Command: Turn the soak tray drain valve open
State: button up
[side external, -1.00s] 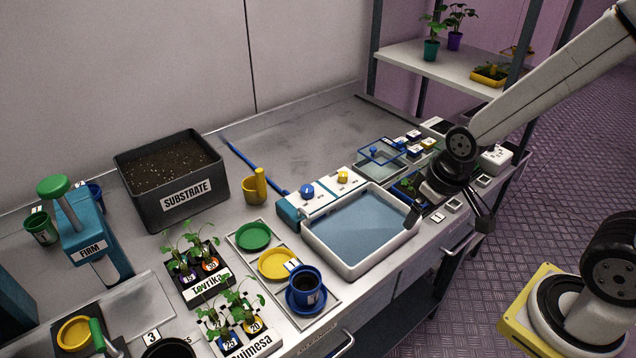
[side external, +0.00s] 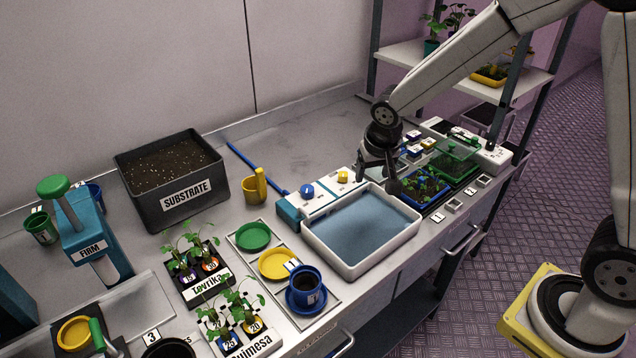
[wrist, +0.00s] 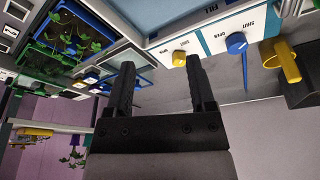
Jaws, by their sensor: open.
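The soak tray (side external: 385,256) is a white basin of blue water on the bench. Two knobs sit on white panels along its back left side: a yellow knob (side external: 343,177) and a blue knob (side external: 307,190). In the wrist view the yellow knob (wrist: 179,58) is just beyond my fingertips and the blue knob (wrist: 236,43) is further right.
Seedling trays with blue (side external: 425,186) and green (side external: 458,160) frames stand right of the basin. A yellow scoop (side external: 255,187) and the black substrate bin (side external: 140,194) are to the left. The bench behind the knobs is mostly clear.

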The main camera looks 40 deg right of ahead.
aim_at(343, 174)
jog(key=w+f+m+h, duration=0.1)
jog(key=w+m, duration=0.3)
jog(key=w, duration=0.5)
jog(key=shift+w+d+h, duration=0.2)
jog(key=shift+d+h, duration=0.05)
jog(key=shift+h, duration=0.05)
jog(key=shift+f, duration=0.2)
jog(key=shift+x, duration=3.8)
jog(key=shift+w, duration=0.15)
jog(key=shift+r, duration=0.1)
grip_shut()
